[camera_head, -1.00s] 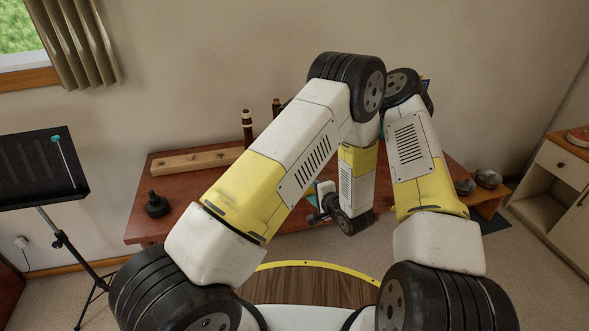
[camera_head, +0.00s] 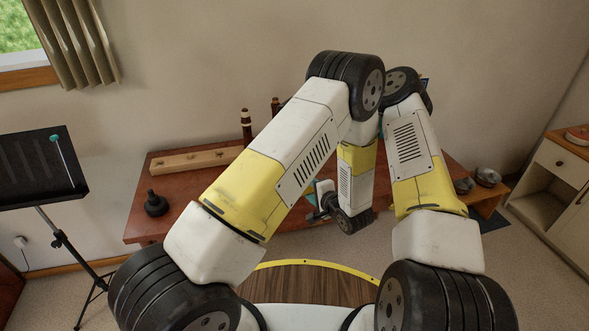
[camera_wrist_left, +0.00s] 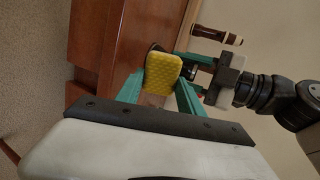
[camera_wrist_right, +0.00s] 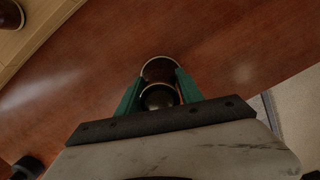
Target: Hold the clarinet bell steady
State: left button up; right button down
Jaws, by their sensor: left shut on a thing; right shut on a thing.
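In the right wrist view the clarinet bell (camera_wrist_right: 160,68) is a dark flared piece with a pale rim, standing on the red-brown table. My right gripper (camera_wrist_right: 158,92) has its green fingers shut on the bell's narrower upper part. In the left wrist view the bell's rim (camera_wrist_left: 154,47) shows partly behind a yellow textured pad (camera_wrist_left: 162,72). My left gripper (camera_wrist_left: 160,88) is shut on this pad, close beside the bell; I cannot tell whether pad and bell touch. In the head view my arms hide the bell and most of both grippers.
A wooden rack (camera_head: 195,160) and upright dark clarinet parts (camera_head: 246,127) stand along the table's back. A black knobbed piece (camera_head: 156,204) stands at the table's left end. A music stand (camera_head: 40,168) is at left, a cabinet (camera_head: 562,165) at right.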

pick_arm(q)
jog(key=shift+w, duration=0.1)
jog(key=shift+m+t+h, duration=0.5)
jog(key=shift+t+h, duration=0.2)
jog(key=shift+t, duration=0.1)
jog(key=shift+a+x, duration=0.15)
jog(key=shift+x, duration=1.15)
jog(key=shift+a+x, duration=0.15)
jog(key=shift+x, duration=1.1)
jog(key=shift+f, duration=0.15)
jog(key=shift+w+a+f, duration=0.15)
jog(key=shift+w+a, duration=0.05)
jog(key=shift+w, duration=0.15)
jog(key=shift+w+d, duration=0.1)
jog(key=shift+d, duration=0.15)
jog(key=shift+w+d, duration=0.15)
jog(key=shift+d, duration=0.15)
jog(key=shift+d+f, duration=0.1)
dwell(0.4)
